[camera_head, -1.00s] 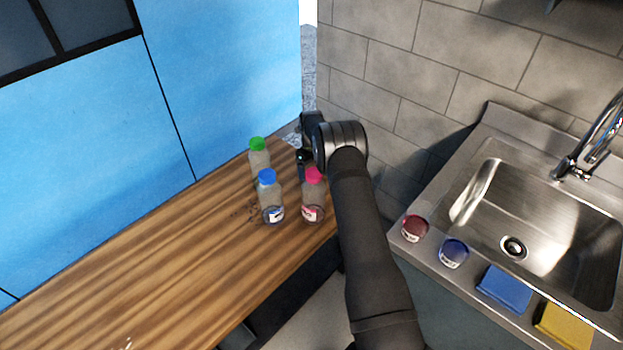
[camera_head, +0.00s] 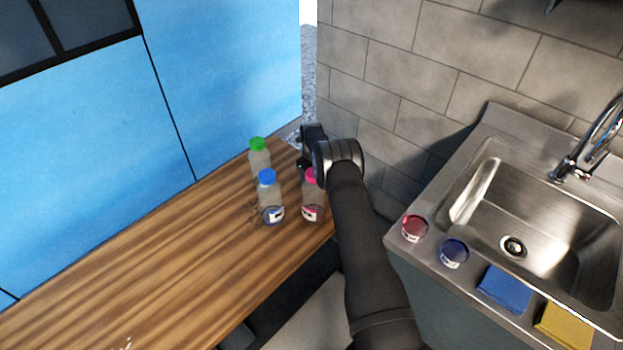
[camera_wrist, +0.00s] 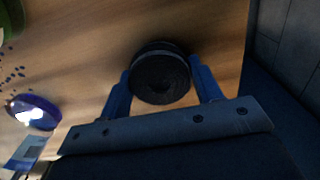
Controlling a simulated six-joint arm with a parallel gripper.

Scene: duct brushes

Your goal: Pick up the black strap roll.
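The black strap roll (camera_wrist: 161,78) stands on the wooden worktop in the wrist view, its round end facing the camera. The two blue fingers of my gripper (camera_wrist: 160,66) are on either side of it, very close to its left and right edges. A thin gap seems to show at the right finger, so the gripper looks open around the roll. In the head view my gripper (camera_head: 304,165) is at the far right corner of the worktop, and the roll is hidden there behind my arm and the bottles.
Bottles with green (camera_head: 257,145), blue (camera_head: 268,178) and pink (camera_head: 309,176) caps stand close by on the worktop (camera_head: 150,280). A blue cabinet and a tiled wall bound the corner. The sink (camera_head: 540,230) with jars and sponges is at right.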

